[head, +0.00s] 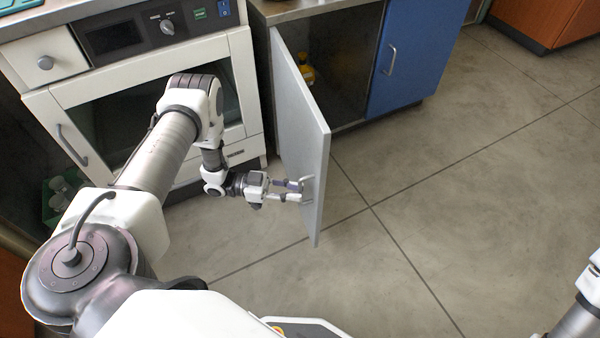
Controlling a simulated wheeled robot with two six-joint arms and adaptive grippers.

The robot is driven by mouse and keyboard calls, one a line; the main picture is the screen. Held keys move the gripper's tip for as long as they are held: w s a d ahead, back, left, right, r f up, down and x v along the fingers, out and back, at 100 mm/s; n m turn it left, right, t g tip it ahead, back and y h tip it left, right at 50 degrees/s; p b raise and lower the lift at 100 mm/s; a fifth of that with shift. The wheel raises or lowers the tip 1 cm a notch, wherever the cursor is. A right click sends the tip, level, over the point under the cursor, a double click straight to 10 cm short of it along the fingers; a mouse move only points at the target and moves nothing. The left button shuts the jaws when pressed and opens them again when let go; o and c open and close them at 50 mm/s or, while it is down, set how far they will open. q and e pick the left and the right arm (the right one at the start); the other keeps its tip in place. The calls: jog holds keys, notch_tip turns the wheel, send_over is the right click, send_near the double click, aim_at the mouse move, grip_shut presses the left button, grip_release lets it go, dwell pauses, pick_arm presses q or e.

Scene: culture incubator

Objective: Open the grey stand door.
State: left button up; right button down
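The grey stand door (304,140) stands swung well out from its cabinet, roughly square to the front, with the dark inside showing. Its small metal handle (307,188) is on the face turned left, near the free edge. My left gripper (298,190) reaches that handle from the left, with its fingertips at the handle and a gap visible between the fingers. Whether they pinch the handle is too small to tell. My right arm shows only at the lower right edge; its gripper is out of view.
A yellow bottle (307,72) stands inside the open cabinet. A blue door (418,50) to its right is closed. The white incubator (243,75) with a glass front stands left of the grey door. The tiled floor (440,200) to the right is clear.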

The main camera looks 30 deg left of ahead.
pick_arm(q)
jog(key=v, duration=1)
jog(key=shift+a, duration=0.1)
